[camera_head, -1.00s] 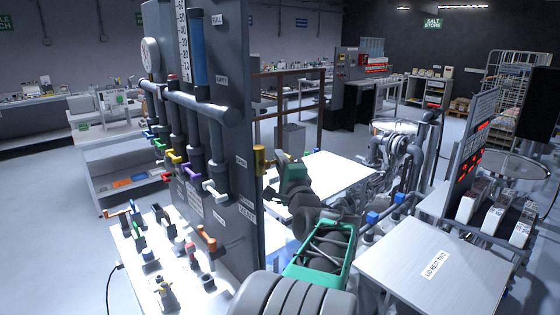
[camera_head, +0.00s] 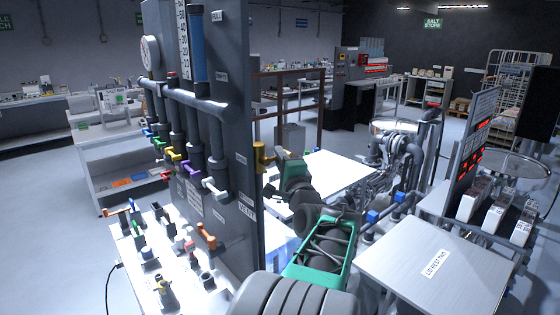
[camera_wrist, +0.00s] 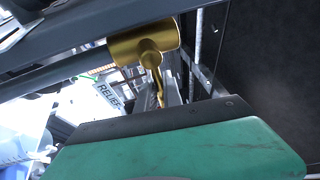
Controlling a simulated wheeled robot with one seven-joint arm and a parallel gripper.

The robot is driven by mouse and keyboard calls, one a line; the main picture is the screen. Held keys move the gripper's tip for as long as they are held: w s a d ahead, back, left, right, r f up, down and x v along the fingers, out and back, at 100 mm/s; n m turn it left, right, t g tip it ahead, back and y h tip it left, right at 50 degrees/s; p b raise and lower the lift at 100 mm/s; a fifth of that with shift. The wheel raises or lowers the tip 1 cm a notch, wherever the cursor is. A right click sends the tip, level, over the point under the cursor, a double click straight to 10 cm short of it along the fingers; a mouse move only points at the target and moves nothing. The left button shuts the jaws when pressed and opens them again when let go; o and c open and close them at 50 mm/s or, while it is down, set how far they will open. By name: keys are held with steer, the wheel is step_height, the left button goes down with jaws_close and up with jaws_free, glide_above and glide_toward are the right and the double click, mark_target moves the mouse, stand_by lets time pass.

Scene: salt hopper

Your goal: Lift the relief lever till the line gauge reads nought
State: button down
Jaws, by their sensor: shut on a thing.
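The brass relief lever (camera_head: 259,157) is on the right edge of the tall grey panel (camera_head: 238,120). In the wrist view its thick brass hub (camera_wrist: 128,50) and thin arm (camera_wrist: 154,70) show, beside a tag reading RELIEF (camera_wrist: 108,95). My gripper (camera_head: 272,162) is at the lever from the right, shut on its arm. The fingers (camera_wrist: 168,95) are partly hidden by the green gripper body in the wrist view. A round white dial gauge (camera_head: 150,52) sits at the panel's upper left; its reading is too small to tell.
Coloured valve handles and grey pipes (camera_head: 190,105) line the panel's left face. A white bench with small fittings (camera_head: 160,265) stands in front. A lid-rest table (camera_head: 430,270) is at the right, near piping (camera_head: 395,150).

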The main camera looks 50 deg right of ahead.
steer(key=n+b, duration=0.1)
steer(key=b, duration=0.3)
steer(key=shift+f+n+t, duration=0.3)
steer(key=shift+f+n, duration=0.1)
steer(key=shift+r+n+b, duration=0.2)
steer(key=shift+n+b, duration=0.3)
steer(key=shift+b, duration=0.6)
steer(key=shift+a+r+n+t+y+b, duration=0.1)
steer(key=shift+r+n+t+y+b, duration=0.2)
steer(key=shift+r+n+t+b, duration=0.6)
steer(key=shift+b, duration=0.35)
